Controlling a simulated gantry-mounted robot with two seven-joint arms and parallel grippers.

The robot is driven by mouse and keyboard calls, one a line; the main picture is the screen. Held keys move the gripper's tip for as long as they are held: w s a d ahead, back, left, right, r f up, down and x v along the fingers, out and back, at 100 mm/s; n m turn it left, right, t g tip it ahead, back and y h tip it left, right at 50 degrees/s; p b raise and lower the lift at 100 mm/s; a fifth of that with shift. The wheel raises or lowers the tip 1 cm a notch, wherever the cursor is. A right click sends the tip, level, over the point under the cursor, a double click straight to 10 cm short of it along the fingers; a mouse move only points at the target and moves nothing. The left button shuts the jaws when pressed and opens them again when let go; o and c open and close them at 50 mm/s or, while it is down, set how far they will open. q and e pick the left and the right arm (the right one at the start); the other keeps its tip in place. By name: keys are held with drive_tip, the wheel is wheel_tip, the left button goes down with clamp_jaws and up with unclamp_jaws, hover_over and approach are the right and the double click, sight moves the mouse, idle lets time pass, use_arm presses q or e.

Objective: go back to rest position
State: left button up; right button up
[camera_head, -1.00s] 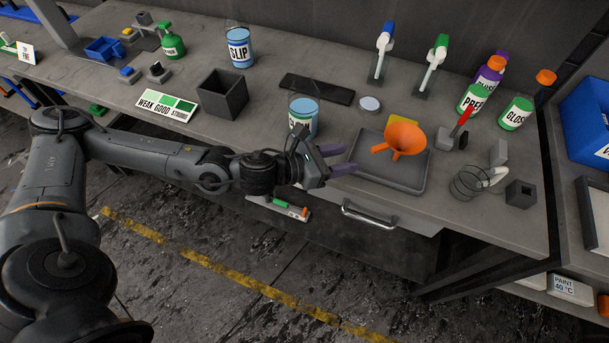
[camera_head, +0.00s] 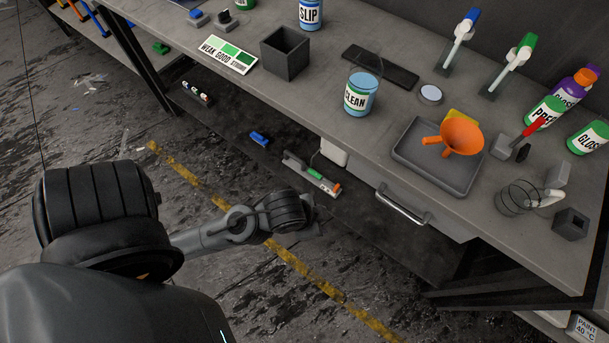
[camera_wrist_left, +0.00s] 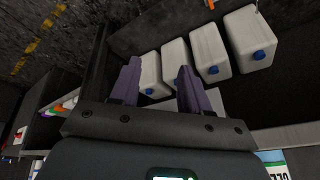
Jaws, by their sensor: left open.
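My left arm comes in from the left in the head view and its wrist hangs over the floor in front of the bench (camera_head: 300,60). The fingers are hidden behind the wrist there. In the left wrist view my left gripper (camera_wrist_left: 160,66) has its two purple fingers apart, with nothing between them. The gripper is clear of the bench-top objects. My right gripper is in neither view.
The CLEAN bucket (camera_head: 359,98), grey tray (camera_head: 415,166) and orange funnel (camera_head: 460,138) stand on the bench. A drawer handle (camera_head: 402,207) sticks out at its front. Several white canisters (camera_wrist_left: 208,50) show beyond the fingers in the wrist view. Open floor lies before the bench.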

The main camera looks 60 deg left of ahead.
use_arm(q)
drive_tip(key=s, duration=0.1)
drive_tip(key=s+a+f+n, duration=0.1)
drive_tip(key=s+n+g, duration=0.1)
drive_tip(key=shift+a+f, duration=0.15)
drive_tip(key=shift+f, duration=0.1)
wheel_tip(320, 180, up, 40)
drive_tip(key=p, duration=4)
drive_tip(key=shift+r, duration=0.2)
